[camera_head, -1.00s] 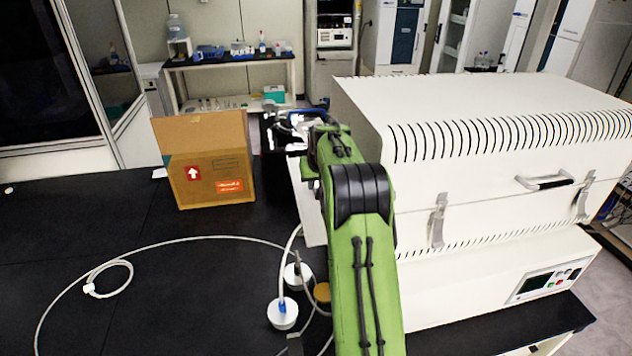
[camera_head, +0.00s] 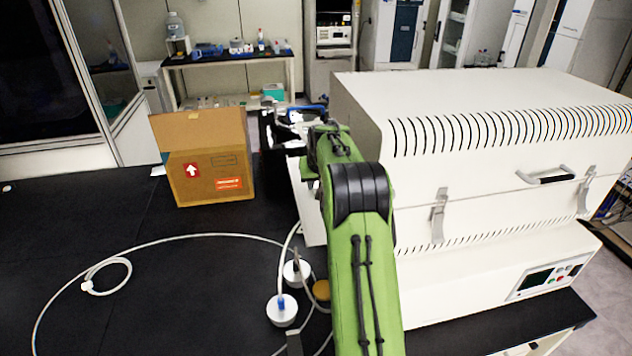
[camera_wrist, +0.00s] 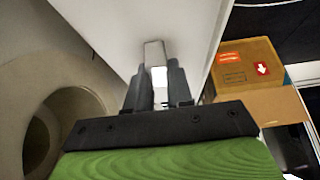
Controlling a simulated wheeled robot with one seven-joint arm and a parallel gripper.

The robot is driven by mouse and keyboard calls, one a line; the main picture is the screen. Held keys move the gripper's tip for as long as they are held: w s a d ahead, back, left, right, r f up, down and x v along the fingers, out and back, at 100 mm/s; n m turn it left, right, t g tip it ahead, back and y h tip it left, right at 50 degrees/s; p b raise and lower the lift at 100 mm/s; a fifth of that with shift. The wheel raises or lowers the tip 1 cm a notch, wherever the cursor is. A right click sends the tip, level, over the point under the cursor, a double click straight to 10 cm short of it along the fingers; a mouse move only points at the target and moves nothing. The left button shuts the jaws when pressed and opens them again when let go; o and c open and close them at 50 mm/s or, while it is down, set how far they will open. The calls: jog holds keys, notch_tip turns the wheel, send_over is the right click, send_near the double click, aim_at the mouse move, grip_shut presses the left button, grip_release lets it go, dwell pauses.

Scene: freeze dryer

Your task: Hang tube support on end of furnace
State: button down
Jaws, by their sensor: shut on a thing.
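The furnace (camera_head: 480,190) is a large white box with slotted vents, latches and a handle, on the right in the head view. In the wrist view its pale end face (camera_wrist: 30,60) has a round opening (camera_wrist: 50,135) at lower left. My gripper (camera_wrist: 155,85) is shut on a small light-grey metal piece, the tube support (camera_wrist: 153,52), which sticks out beyond the fingertips beside a white panel. I cannot tell whether the support touches the furnace.
A cardboard box (camera_head: 210,165) stands on the black bench (camera_head: 100,230) left of my gripper; it also shows in the wrist view (camera_wrist: 245,65). White tubing (camera_head: 180,238) and white round caps (camera_head: 282,311) lie in front.

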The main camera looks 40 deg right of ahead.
jog(key=shift+r, duration=0.1)
jog(key=c, duration=0.9)
grip_release()
jog(key=shift+c, duration=0.2)
jog(key=r+p, duration=0.1)
jog(key=a+r+p, duration=0.1)
jog(key=r+p, duration=0.2)
jog(key=r, duration=0.1)
jog(key=shift+w+a, duration=0.15)
jog(key=shift+w, duration=0.15)
jog(key=shift+w+a+r, duration=0.1)
jog(key=shift+a+r, duration=0.05)
jog(key=shift+r, duration=0.35)
jog(key=shift+a+r, duration=0.15)
jog(key=shift+r, duration=0.35)
